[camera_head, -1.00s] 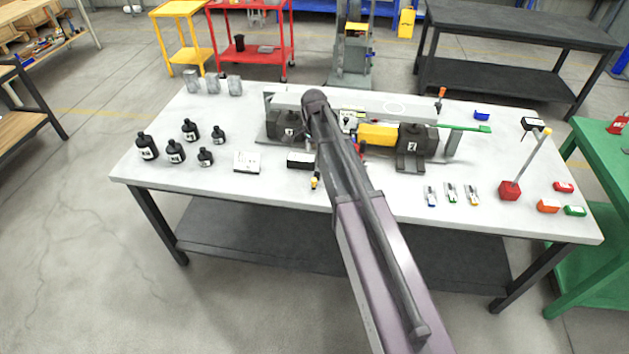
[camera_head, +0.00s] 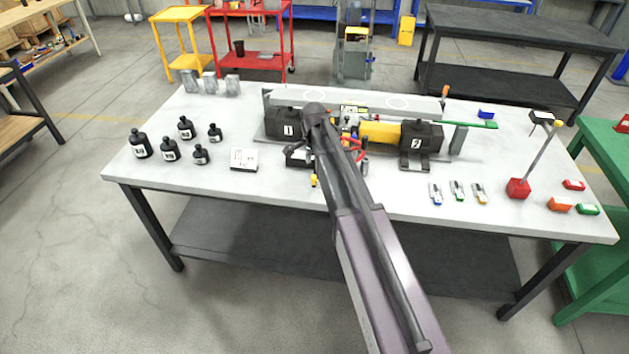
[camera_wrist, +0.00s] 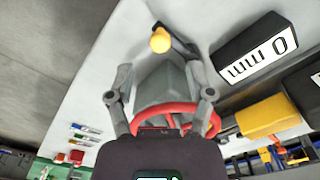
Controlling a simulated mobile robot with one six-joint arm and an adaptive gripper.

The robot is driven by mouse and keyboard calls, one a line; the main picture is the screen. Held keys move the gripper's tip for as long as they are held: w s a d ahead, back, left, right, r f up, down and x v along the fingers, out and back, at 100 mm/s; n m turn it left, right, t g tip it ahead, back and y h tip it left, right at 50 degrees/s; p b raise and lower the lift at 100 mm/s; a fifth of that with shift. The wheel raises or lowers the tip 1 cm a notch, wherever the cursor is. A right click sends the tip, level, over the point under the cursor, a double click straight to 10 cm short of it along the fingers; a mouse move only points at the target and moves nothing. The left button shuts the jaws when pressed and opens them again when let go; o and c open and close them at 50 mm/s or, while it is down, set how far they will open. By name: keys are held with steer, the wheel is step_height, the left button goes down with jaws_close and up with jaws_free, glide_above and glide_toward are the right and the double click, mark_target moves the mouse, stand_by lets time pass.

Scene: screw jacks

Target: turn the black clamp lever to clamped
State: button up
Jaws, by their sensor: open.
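The black clamp lever (camera_wrist: 181,38) shows at the top of the wrist view, with a yellow knob (camera_wrist: 160,40) at its end. In the head view its yellow knob (camera_head: 313,181) stands out near the table's front side, below my arm. My gripper (camera_wrist: 160,90) is open, its two grey fingers spread left and right. A grey block-like part (camera_wrist: 161,78) and a red ring (camera_wrist: 180,107) show between the fingers; I cannot tell whether they touch. The knob lies beyond the fingers, apart from them. My arm hides much of the jack in the head view.
A black block (camera_wrist: 245,62) with a white label sits right of the lever. Black boxes marked 1 (camera_head: 284,121) and 2 (camera_head: 421,138) flank a yellow cylinder (camera_head: 379,132). Black bottles (camera_head: 169,149) stand left, small tools (camera_head: 457,191) right.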

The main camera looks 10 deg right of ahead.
mark_target(314, 176)
steer(key=shift+f+b, duration=2.35)
steer(key=shift+f, duration=0.3)
jaws_close()
